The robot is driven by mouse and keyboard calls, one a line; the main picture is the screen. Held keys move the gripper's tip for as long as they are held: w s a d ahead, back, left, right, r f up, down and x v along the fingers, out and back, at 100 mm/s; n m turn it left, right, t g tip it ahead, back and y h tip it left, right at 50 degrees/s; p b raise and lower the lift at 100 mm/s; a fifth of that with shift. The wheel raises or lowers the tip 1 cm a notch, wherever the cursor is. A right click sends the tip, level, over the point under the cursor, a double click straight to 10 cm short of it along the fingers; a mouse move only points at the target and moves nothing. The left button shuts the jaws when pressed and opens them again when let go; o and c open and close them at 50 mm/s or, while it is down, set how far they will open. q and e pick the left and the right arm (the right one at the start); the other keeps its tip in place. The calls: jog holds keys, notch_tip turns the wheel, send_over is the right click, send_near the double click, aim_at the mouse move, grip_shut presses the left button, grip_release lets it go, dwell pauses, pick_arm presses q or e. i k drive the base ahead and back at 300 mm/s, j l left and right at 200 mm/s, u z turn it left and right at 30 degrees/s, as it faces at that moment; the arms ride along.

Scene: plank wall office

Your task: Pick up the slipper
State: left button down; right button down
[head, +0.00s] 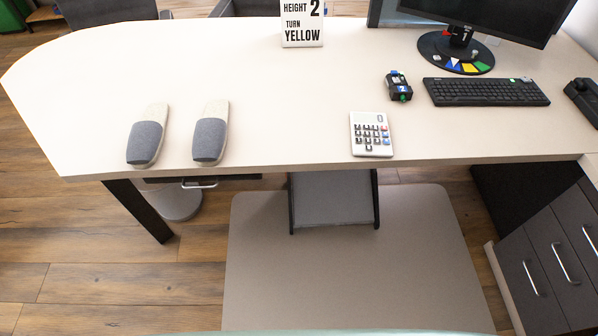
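Two slippers with grey fabric toes and pale cream soles lie on the light desk (270,90), side by side and a little apart. The left slipper (146,142) is close to the desk's front edge, toe toward me. The right slipper (210,140) lies the same way, its toe also near the front edge. Neither of my grippers is in the head view, so nothing shows touching the slippers.
A calculator (371,134) lies near the front edge, right of the slippers. Behind are a sign (302,24), a small dark device (398,87), a keyboard (486,92) and a monitor (490,15). A drawer unit (550,262) stands lower right. The desk around the slippers is clear.

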aim_at(211, 136)
jog(key=i+u, duration=0.2)
jog(key=u, duration=0.15)
jog(key=i+u, duration=0.2)
jog(key=u, duration=0.2)
